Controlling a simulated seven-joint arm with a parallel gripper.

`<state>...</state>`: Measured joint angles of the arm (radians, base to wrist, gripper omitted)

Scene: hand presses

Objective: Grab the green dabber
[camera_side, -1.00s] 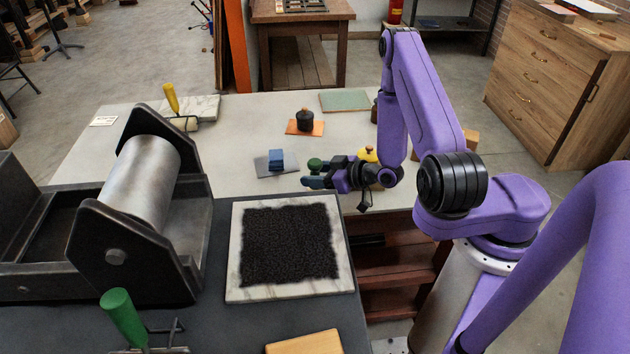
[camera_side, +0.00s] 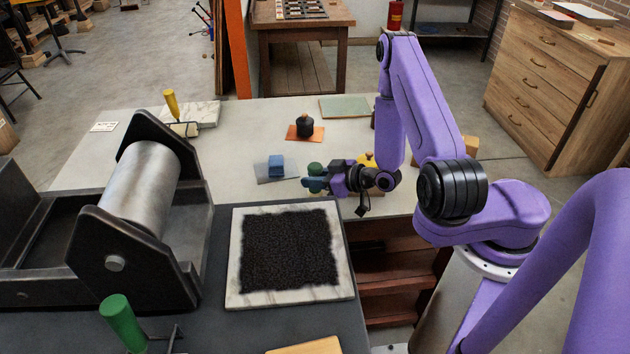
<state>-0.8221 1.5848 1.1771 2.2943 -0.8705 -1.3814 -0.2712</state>
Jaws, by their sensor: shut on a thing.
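The green dabber (camera_side: 315,168) shows as a small dark green knob at the fingers of my gripper (camera_side: 316,181), on the light table right of the blue block. My gripper reaches in from the right, low over the table, with its fingers shut on the dabber. The fingers hide the dabber's lower part, so I cannot tell whether it touches the table.
A black dabber (camera_side: 305,125) stands on an orange card behind. A yellow knob (camera_side: 367,160) is partly behind my wrist. The black inked marble slab (camera_side: 290,248) and roller press (camera_side: 142,190) are in front.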

